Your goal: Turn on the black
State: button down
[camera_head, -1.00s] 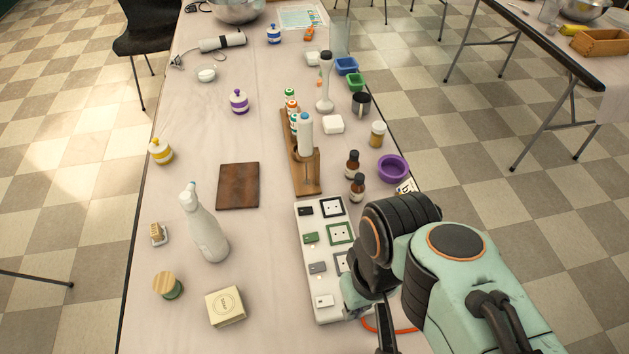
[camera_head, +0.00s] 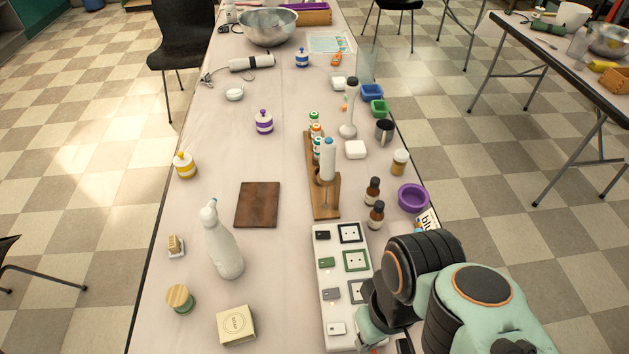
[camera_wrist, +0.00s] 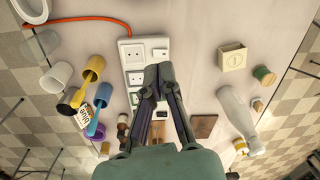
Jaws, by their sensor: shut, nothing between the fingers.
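A white power strip (camera_head: 329,303) lies on the table with a column of switches beside framed sockets. The black switch (camera_head: 323,236) is at its far end, next to the black-framed socket (camera_head: 349,233). Green, grey and white switches follow towards me. In the head view my arm hides the fingers and part of the strip's near right side.
Two brown bottles (camera_head: 373,191) and a purple bowl (camera_head: 413,197) stand beyond the strip to the right. A wooden rack (camera_head: 324,206) stands just behind it. A white spray bottle (camera_head: 223,245) is to the left. An orange cord (camera_wrist: 85,19) leaves the near end.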

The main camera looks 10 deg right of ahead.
jog(key=w+r+n+t, duration=0.2)
jog(key=w+r+n, duration=0.3)
jog(key=w+n, duration=0.2)
jog(key=n, duration=0.8)
send_over(317, 234)
jog(key=s+d, duration=0.1)
jog(key=d, duration=0.1)
notch_tip(317, 234, down, 3)
notch_tip(317, 234, down, 9)
jog(key=w+g, duration=0.1)
jog(key=g, duration=0.1)
jog(key=shift+r+y, duration=0.2)
jog(key=shift+y, duration=0.1)
jog(key=shift+f, duration=0.1)
jog(key=f, duration=0.4)
jog(key=a+f, duration=0.1)
jog(key=f, duration=0.8)
jog(key=shift+a+f, duration=0.35)
